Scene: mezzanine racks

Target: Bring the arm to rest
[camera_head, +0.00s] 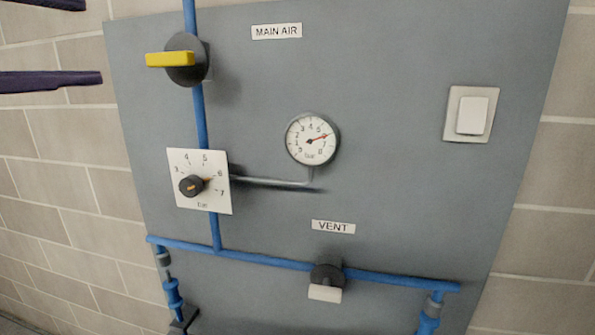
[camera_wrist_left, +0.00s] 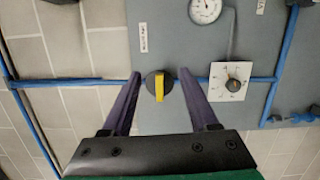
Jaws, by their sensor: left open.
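My left gripper (camera_head: 93,41) shows at the left edge of the head view as two dark purple fingers, spread apart and empty. In the left wrist view the gripper (camera_wrist_left: 159,74) is open, with the yellow valve handle (camera_wrist_left: 159,95) seen between its fingers. In the head view the yellow handle (camera_head: 170,59) sits to the right of the fingertips, apart from them. It lies horizontal, across the vertical blue pipe (camera_head: 200,118). My right gripper is not in view.
The grey panel (camera_head: 380,120) carries a pressure gauge (camera_head: 312,139) with its needle near 6, a regulator knob (camera_head: 192,186) pointing near 6, a vent valve with a white handle (camera_head: 325,292) and a white switch (camera_head: 472,115). A block wall (camera_head: 50,190) stands behind.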

